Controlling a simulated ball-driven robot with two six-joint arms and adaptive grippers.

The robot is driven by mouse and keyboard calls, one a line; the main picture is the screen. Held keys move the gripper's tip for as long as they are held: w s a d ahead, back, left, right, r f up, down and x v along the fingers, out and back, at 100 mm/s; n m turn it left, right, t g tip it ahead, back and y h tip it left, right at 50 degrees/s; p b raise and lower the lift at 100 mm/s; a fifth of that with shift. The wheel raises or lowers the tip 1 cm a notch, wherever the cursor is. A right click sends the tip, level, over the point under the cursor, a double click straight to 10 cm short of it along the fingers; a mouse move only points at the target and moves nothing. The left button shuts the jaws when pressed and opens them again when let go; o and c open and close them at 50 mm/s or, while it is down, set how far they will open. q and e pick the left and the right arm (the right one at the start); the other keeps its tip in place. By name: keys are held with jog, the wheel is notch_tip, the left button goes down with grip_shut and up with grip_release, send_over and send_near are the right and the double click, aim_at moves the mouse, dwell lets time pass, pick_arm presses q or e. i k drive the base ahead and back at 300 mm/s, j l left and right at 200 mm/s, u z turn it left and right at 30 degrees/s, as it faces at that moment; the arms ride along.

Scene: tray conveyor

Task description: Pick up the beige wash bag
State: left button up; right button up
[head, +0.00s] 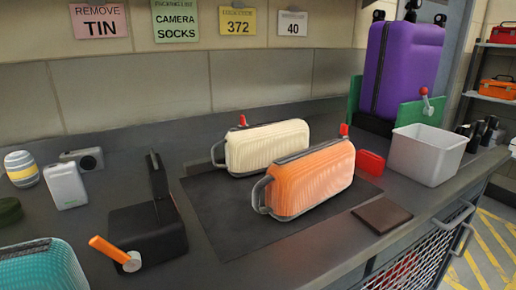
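The beige wash bag (268,147) stands upright on a dark mat (215,205) in the middle of the counter. It has ribbed sides, a dark zip edge, a dark loop handle at its left end and a small red tab at the top. An orange wash bag (312,181) of the same shape stands in front of it and to the right, hiding part of its lower right side. Neither of my grippers shows in the head view.
A black device with an orange handle (108,249) stands front left, near a teal ribbed object (40,268). A white bin (427,153), a brown flat square (382,215) and a red item (371,162) lie right. A purple suitcase (402,70) stands back right.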

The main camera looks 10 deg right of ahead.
aim_at(252, 150)
jog(key=i+l+u, duration=0.1)
jog(key=l+u, duration=0.2)
jog(key=l, duration=0.6)
jog(key=l+u, duration=0.3)
jog(key=l, duration=0.55)
jog(key=k+j, duration=0.15)
jog(key=k, duration=0.4)
